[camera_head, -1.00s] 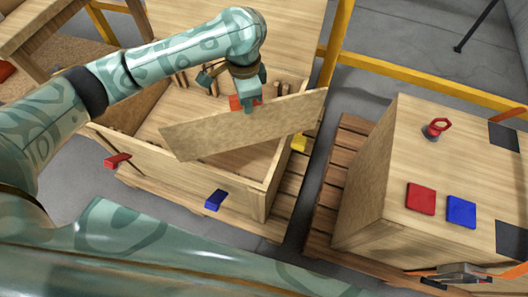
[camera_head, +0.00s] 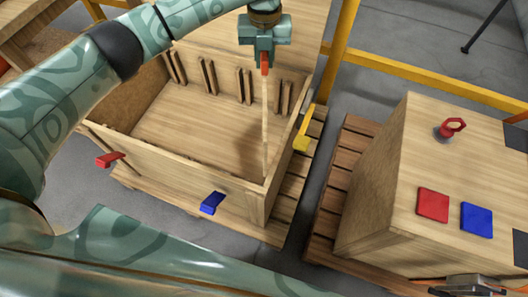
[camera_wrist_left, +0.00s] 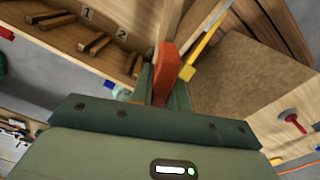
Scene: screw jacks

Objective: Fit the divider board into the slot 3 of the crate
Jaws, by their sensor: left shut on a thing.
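My left gripper (camera_head: 264,66) is shut on the red-orange grip (camera_head: 264,69) at the top of the divider board (camera_head: 265,125). The board shows nearly edge-on as a thin upright strip over the right part of the crate (camera_head: 180,174). In the wrist view, the grip (camera_wrist_left: 166,72) sits between the fingers, with the board's narrow edge (camera_wrist_left: 170,20) beyond. Pairs of wooden strips form slots on the crate's far wall. Labels 1 and 2 show in the wrist view; slot 3's label is hidden. Whether the board touches any slot cannot be told. My right gripper is not in view.
A yellow rail (camera_head: 430,75) runs behind.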

